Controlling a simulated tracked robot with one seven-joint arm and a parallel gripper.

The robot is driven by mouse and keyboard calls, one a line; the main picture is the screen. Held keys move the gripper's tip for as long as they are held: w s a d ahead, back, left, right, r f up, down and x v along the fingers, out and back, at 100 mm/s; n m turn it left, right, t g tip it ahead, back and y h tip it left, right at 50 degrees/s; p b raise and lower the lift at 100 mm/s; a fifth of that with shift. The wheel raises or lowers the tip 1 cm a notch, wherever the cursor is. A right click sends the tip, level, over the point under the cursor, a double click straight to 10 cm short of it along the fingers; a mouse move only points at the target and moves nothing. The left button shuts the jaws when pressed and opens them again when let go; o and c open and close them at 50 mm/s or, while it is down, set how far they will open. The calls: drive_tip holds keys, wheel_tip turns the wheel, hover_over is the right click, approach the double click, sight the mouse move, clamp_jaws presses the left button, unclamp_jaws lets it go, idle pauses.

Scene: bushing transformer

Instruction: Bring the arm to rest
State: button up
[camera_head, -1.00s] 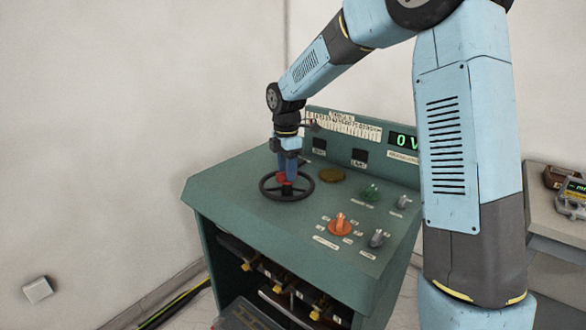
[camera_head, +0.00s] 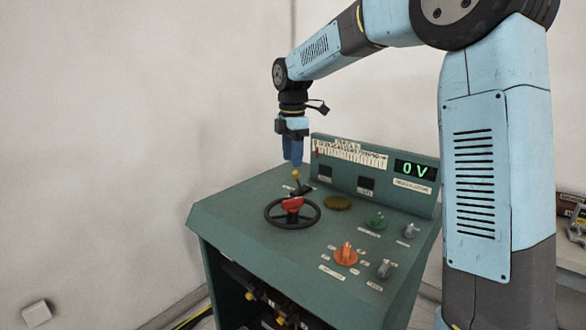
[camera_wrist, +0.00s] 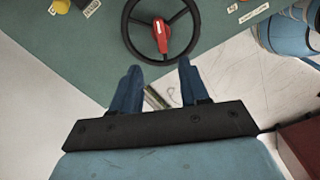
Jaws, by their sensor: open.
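My gripper (camera_head: 293,160) points down above the back left part of the green control console (camera_head: 225,213), clear of its top. In the wrist view my gripper (camera_wrist: 157,82) shows two blue fingers spread apart with nothing between them. A black handwheel (camera_head: 270,222) with a red handle (camera_head: 292,204) lies on the console top, below and apart from the fingers. The handwheel (camera_wrist: 130,40) and its red handle (camera_wrist: 161,36) also show in the wrist view, beyond the fingertips.
An orange knob (camera_head: 346,254), a green knob (camera_head: 376,221) and grey knobs sit on the console. A lit display (camera_head: 415,169) reads 0 V. A small lever with a yellow ball (camera_head: 296,175) stands behind the handwheel. Open space lies left of the console.

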drive_tip(key=shift+r, duration=0.4)
drive_tip(key=s+d+r+m+t, duration=0.25)
drive_tip(key=s+d+m, duration=0.35)
drive_tip(key=s, duration=0.3)
drive_tip(key=s+d+r+m+t, duration=0.1)
drive_tip(key=s+d+r+m, duration=0.2)
drive_tip(key=s+d+m, duration=0.4)
drive_tip(key=s+d+f+m+t, duration=0.1)
drive_tip(key=s+d+f+m, duration=0.1)
drive_tip(key=s+m, duration=0.3)
drive_tip(key=s+d+f+m+t, duration=0.1)
drive_tip(key=s+d+f+m, duration=0.2)
drive_tip(key=s, duration=0.9)
drive_tip(key=shift+d+m, duration=0.65)
drive_tip(key=shift+m, duration=0.25)
